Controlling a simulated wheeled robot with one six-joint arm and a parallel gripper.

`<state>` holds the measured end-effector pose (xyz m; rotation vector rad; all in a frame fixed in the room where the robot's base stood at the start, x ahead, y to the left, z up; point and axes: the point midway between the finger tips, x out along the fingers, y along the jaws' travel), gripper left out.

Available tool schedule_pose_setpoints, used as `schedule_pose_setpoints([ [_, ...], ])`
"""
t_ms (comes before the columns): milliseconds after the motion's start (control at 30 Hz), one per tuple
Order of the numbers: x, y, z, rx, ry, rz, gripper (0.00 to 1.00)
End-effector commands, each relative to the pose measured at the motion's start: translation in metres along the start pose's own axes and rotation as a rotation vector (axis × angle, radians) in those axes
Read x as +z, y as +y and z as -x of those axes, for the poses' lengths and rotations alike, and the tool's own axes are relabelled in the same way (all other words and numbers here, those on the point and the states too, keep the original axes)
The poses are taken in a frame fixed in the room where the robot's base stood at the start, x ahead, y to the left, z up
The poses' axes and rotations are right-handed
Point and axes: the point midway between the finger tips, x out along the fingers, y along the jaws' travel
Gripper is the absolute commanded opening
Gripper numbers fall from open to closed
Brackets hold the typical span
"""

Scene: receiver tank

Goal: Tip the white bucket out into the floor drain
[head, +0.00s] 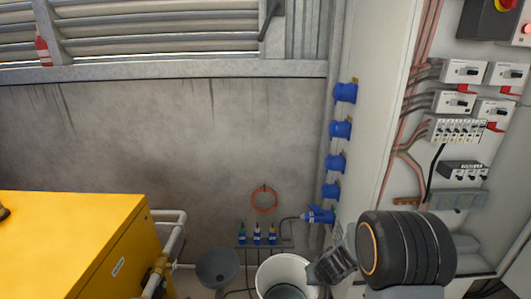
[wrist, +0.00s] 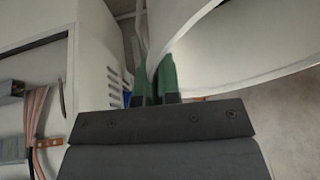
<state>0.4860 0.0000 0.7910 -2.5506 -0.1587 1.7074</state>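The white bucket (head: 283,266) is at the bottom of the head view, cut off by the picture edge, with its mouth showing and a grey area inside. I cannot tell whether that is liquid or the bucket's bottom. My gripper (head: 320,272) is at the bucket's right rim. In the wrist view, the two green fingers of my gripper (wrist: 155,80) are on either side of the wall of the white bucket (wrist: 245,45), close against it. The floor drain cannot be made out in either view.
A grey bucket-like container (head: 217,266) stands left of the white bucket. A yellow cabinet (head: 75,240) with white pipes is at the left. An electrical cabinet (head: 450,130) and blue sockets (head: 340,130) are at the right. An orange coil (head: 264,200) hangs on the concrete wall.

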Motion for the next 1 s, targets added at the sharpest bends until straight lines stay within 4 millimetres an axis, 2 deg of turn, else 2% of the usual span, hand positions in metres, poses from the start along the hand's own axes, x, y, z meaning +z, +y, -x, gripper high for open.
schedule_pose_setpoints([
  [33,-0.006,-0.002,0.012,0.0,0.003,-0.002,0.0],
  [233,-0.011,-0.003,0.021,0.0,0.003,-0.003,0.0],
  [1000,-0.012,-0.004,0.023,0.0,0.002,-0.001,0.0],
])
